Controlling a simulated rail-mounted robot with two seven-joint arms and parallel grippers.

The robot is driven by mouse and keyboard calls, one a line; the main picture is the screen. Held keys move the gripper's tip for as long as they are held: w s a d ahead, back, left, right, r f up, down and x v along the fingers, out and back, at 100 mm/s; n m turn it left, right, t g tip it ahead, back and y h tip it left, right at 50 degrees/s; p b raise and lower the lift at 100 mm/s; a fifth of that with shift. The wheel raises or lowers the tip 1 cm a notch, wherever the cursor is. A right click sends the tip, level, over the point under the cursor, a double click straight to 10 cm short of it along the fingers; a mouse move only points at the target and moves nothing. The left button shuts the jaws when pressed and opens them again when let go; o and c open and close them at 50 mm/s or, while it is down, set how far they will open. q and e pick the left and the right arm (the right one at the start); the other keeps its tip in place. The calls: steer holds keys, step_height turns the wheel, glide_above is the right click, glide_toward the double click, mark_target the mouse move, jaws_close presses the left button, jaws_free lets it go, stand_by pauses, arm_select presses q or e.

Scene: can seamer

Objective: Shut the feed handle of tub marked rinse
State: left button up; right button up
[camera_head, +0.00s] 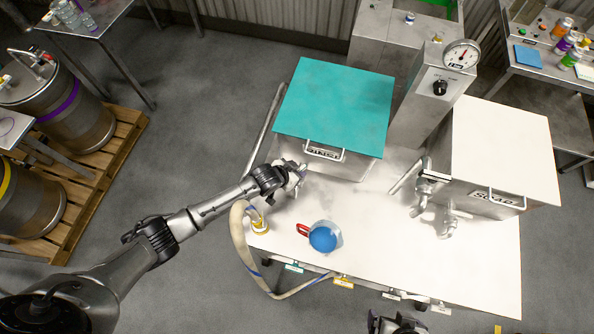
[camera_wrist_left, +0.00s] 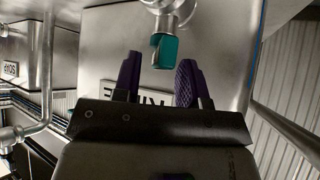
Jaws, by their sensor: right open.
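The rinse tub (camera_head: 338,101) has a teal lid and a front label reading RINSE, and stands at the back left of the white table. In the left wrist view, its metal wall (camera_wrist_left: 112,35) fills the middle. A feed valve with a teal handle (camera_wrist_left: 165,52) sticks out there. My left gripper (camera_head: 298,172) is at the tub's lower left corner and hides the valve in the head view. In the wrist view, my left gripper (camera_wrist_left: 160,65) is open, with the teal handle between its purple fingertips; contact cannot be told. My right gripper (camera_head: 397,324) is open, partly visible at the bottom edge.
A soap tub (camera_head: 505,145) with a white lid and its metal valve (camera_head: 425,185) stand to the right. A blue-filled jug (camera_head: 324,237) with a red handle and a pale hose (camera_head: 240,240) are in front of the rinse tub. A gauge column (camera_head: 432,95) stands between the tubs.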

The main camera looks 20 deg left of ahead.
arm_select(q)
steer(key=shift+w+d+f, duration=0.15)
steer(key=shift+w+f, duration=0.1)
steer(key=shift+c, duration=0.2)
jaws_close()
